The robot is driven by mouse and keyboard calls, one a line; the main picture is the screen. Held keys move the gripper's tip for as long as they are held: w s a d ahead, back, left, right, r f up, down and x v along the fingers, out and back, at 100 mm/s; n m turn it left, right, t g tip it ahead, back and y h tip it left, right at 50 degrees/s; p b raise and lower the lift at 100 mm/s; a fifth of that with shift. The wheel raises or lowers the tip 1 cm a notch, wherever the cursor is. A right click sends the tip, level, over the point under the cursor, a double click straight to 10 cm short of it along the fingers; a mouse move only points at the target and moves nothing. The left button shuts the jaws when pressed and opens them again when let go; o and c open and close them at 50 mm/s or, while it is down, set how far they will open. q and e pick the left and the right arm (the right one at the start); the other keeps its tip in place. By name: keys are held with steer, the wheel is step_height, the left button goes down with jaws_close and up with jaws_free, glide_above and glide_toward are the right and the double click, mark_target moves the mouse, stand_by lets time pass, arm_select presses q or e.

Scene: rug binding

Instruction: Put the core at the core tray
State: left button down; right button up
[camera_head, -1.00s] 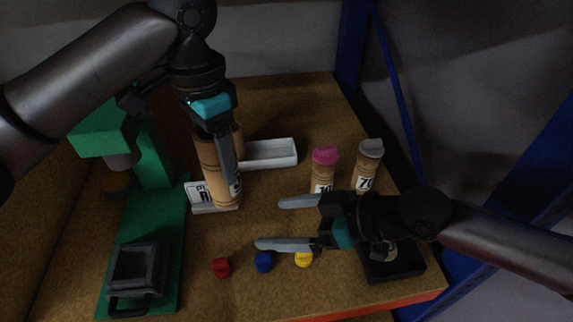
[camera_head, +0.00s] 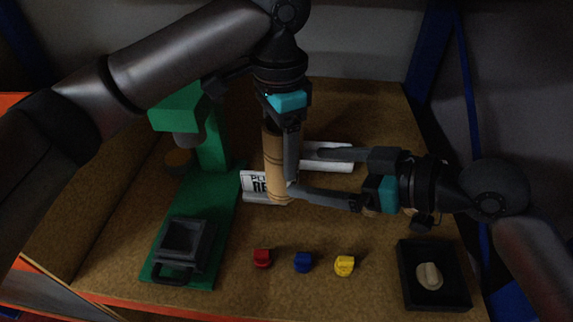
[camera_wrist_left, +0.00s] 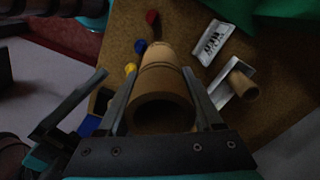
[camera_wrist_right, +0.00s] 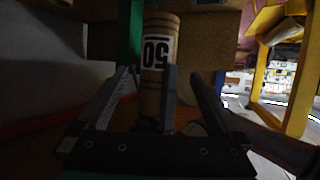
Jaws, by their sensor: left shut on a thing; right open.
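A hollow brown cardboard tube (camera_head: 275,165), which looks like the core, is upright or nearly so in my left gripper (camera_head: 290,178). The left wrist view shows its open end (camera_wrist_left: 162,112) between the fingers. The right wrist view shows a "50" label on the tube (camera_wrist_right: 158,50). My right gripper (camera_head: 308,174) is open just right of the tube, fingers pointing at it; I cannot tell whether they touch it. A white tray (camera_head: 335,165) lies behind, partly hidden by the right finger. A thinner tube (camera_wrist_left: 242,85) is at the tray in the left wrist view.
A green press (camera_head: 213,200) is left. Red (camera_head: 262,259), blue (camera_head: 303,262) and yellow (camera_head: 344,265) pieces lie in front. A black tray (camera_head: 408,285) holds a beige piece at right.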

mark_target(282, 168)
steer(key=x, duration=0.7)
steer(key=shift+w+a+f, duration=0.1)
steer(key=shift+a+f, duration=0.05)
steer(key=shift+a, duration=0.15)
steer(key=c, duration=1.3)
steer(key=o, duration=1.1)
steer(key=shift+o, duration=1)
steer(key=shift+d, duration=0.15)
